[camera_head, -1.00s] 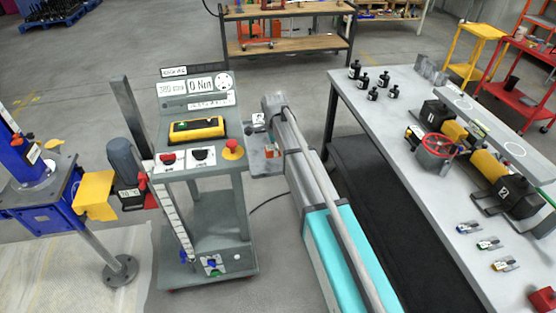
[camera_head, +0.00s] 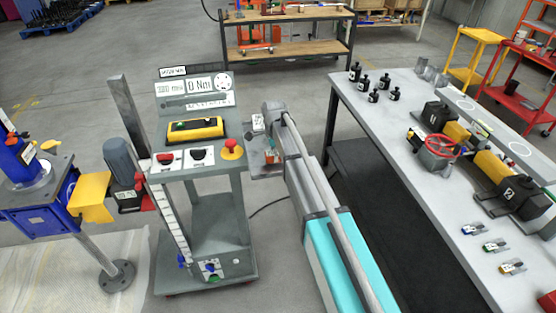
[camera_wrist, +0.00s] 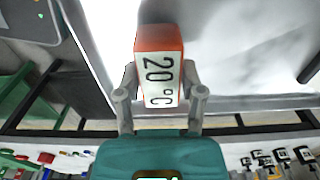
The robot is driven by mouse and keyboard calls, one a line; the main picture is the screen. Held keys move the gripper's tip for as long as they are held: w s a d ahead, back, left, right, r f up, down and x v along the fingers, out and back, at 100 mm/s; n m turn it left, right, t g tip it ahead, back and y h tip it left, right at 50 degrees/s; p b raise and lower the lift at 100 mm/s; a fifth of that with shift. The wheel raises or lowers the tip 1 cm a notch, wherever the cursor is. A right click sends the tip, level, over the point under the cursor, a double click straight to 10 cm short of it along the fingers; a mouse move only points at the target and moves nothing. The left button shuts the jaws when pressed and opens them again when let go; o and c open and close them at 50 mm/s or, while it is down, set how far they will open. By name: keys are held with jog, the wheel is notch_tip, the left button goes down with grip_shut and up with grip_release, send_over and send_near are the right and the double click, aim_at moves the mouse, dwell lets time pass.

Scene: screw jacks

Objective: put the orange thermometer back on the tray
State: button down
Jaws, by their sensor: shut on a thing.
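The orange thermometer (camera_wrist: 158,45) shows in the wrist view with a white face that reads 20 °C. My gripper (camera_wrist: 160,84) is shut on it, with one grey finger at each side. In the head view my arm reaches away to the right side of the grey cart, where a small grey tray (camera_head: 259,169) sticks out. My arm covers part of this tray. A small reddish spot shows there, too small to name. I cannot tell whether the thermometer touches the tray.
The cart (camera_head: 205,215) carries a yellow device (camera_head: 195,130), a display panel and a red stop button (camera_head: 231,147). A grey table (camera_head: 430,200) at the right holds several black bottle jacks and a red handwheel (camera_head: 440,146).

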jog(key=shift+f, duration=0.5)
jog(key=shift+f+b, duration=0.15)
jog(key=shift+b, duration=0.25)
jog(key=shift+c, duration=1)
grip_release()
jog(key=shift+r, duration=0.2)
notch_tip(320, 180, up, 12)
jog(key=p, duration=1.2)
jog(key=shift+s, duration=0.1)
